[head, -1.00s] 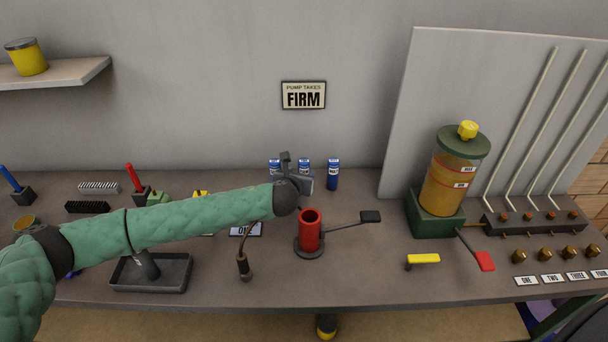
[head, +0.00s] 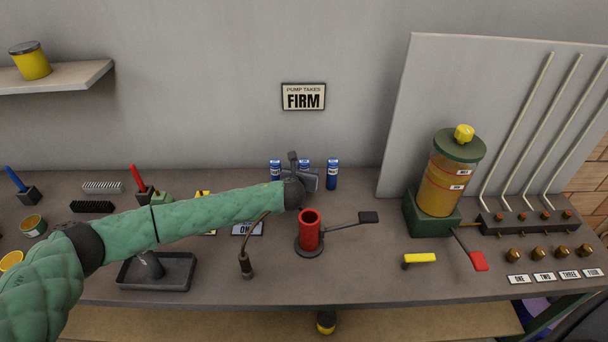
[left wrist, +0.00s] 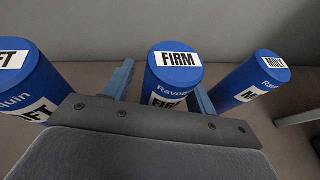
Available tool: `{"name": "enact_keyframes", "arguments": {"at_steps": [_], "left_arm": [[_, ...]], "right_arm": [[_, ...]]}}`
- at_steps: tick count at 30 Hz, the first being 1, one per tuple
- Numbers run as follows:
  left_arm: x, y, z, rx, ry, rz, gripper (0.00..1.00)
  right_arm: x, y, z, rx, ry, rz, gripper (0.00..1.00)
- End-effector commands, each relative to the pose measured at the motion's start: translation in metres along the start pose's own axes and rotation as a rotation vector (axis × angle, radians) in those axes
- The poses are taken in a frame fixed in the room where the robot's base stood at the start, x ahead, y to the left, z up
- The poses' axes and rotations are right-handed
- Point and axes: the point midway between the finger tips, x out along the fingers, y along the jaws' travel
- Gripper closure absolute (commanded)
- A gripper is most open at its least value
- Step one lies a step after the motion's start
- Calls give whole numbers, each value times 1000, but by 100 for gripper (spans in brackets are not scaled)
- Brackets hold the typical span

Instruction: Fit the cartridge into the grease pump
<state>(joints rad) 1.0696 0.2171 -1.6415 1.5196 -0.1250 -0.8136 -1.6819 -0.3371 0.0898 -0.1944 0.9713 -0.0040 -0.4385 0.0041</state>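Three blue cartridges stand upright in a row at the back of the bench. The middle one, labelled FIRM (left wrist: 176,72), shows in the left wrist view. The left cartridge (head: 275,172) has a label ending in FT; the right cartridge (head: 332,176) has one starting with MOL. My left gripper (left wrist: 163,88) is open, with a blue finger on each side of the FIRM cartridge; I cannot tell if they touch it. In the head view my left gripper (head: 304,178) mostly hides that cartridge. The grease pump (head: 309,236) is a red, open-topped cylinder with a side lever. My right gripper is out of view.
A wall sign (head: 303,97) reads PUMP TAKES FIRM. A flexible nozzle (head: 246,264) stands left of the pump. A green-based grease reservoir (head: 443,185) and a yellow-handled item (head: 419,258) are on the right. A dark tray (head: 157,284) lies under my left arm.

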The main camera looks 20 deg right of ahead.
Motion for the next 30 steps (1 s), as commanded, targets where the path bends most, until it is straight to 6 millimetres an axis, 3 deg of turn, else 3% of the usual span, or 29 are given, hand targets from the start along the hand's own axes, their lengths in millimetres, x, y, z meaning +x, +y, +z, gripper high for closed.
{"name": "enact_keyframes", "arguments": {"at_steps": [1,6,8,15,20,23,30], "left_arm": [[0,0,0,0,0,0,53],[0,0,0,0,0,0,86],[0,0,0,0,0,0,95],[0,0,2,0,-1,0,95],[-5,0,13,0,-3,-1,95],[-11,0,28,0,-4,-1,95],[-26,0,65,0,-3,-2,95]], "right_arm": [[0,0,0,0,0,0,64],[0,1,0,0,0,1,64],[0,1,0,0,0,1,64],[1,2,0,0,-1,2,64],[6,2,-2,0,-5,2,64],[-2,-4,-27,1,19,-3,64],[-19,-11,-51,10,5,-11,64]]}}
